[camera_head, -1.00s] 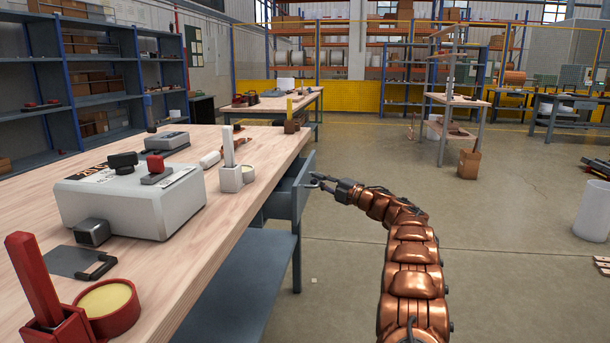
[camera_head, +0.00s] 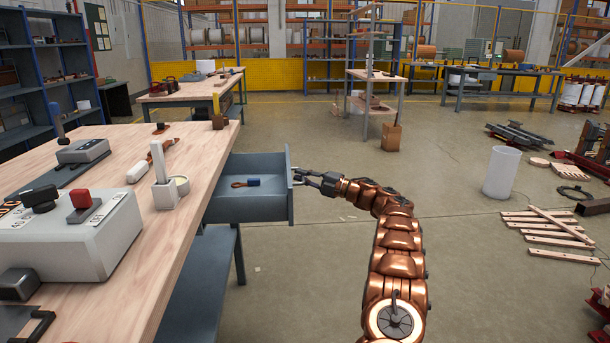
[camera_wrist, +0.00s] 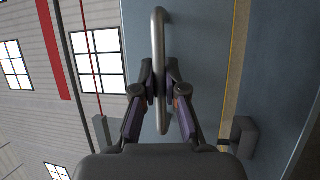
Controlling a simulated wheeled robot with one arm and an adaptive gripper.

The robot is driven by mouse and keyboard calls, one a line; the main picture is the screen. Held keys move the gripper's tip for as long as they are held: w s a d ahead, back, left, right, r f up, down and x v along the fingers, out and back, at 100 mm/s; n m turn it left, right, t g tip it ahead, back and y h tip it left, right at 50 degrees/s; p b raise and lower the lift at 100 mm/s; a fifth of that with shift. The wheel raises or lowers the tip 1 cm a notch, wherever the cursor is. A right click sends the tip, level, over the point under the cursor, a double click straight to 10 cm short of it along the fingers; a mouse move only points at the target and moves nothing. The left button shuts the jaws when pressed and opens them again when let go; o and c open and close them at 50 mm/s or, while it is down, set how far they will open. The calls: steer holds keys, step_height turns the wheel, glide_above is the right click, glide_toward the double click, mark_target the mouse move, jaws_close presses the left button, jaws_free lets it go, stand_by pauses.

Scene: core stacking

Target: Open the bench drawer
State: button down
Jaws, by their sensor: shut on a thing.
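The bench drawer (camera_head: 248,205) is a grey-blue metal box under the wooden bench's right edge. It stands pulled out, and its inside shows. My gripper (camera_head: 300,176) is at the drawer's front, on its right side in the head view. In the wrist view my gripper (camera_wrist: 160,88) has its fingers closed around the vertical bar handle (camera_wrist: 160,30) on the drawer's front panel (camera_wrist: 205,55). A blue and brown item (camera_head: 246,182) lies inside the drawer.
The bench (camera_head: 120,250) carries a grey control box (camera_head: 85,240) and a white holder (camera_head: 166,190). The floor right of the drawer is mostly clear.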

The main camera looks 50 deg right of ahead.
steer(key=c, duration=1.2)
jaws_free()
steer(key=shift+s, duration=0.1)
steer(key=v, duration=1.2)
